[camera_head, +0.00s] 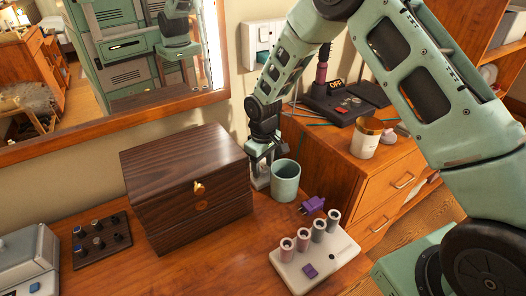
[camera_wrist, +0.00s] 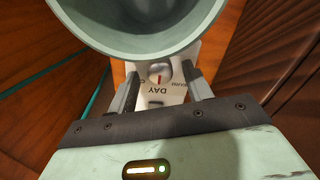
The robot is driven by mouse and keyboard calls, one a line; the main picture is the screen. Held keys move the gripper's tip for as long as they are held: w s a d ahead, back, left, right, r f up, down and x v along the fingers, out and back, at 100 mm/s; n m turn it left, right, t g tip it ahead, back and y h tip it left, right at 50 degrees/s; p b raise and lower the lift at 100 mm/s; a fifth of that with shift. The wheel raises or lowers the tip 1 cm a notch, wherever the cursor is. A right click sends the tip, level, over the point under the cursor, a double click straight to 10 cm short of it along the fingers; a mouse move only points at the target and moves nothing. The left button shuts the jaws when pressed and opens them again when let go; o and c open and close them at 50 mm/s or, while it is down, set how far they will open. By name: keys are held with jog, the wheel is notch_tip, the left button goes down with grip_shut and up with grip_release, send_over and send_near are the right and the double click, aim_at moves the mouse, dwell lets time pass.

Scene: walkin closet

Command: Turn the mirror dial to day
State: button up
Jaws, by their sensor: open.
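The mirror dial (camera_wrist: 159,72) is a small round knob with a red mark on a white panel (camera_wrist: 155,98), seen in the wrist view. The word DAY is printed on the panel just below the knob, with another label to its right, partly hidden. The red mark runs roughly up and down in the picture; I cannot tell which end is the pointer. My gripper (camera_wrist: 160,82) is open, its fingers on either side of the panel around the dial, not visibly closed on it.
The green cup (camera_head: 286,183) stands close beside my gripper and fills the top of the wrist view (camera_wrist: 135,45). A dark wooden box (camera_head: 190,190) is to the left. A purple plug (camera_head: 312,205) and a white holder with several tubes (camera_head: 318,262) lie in front. The mirror (camera_head: 110,60) hangs behind.

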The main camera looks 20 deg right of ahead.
aim_at(263, 169)
notch_tip(263, 169, up, 17)
jog(key=b, duration=0.1)
dwell(0.3)
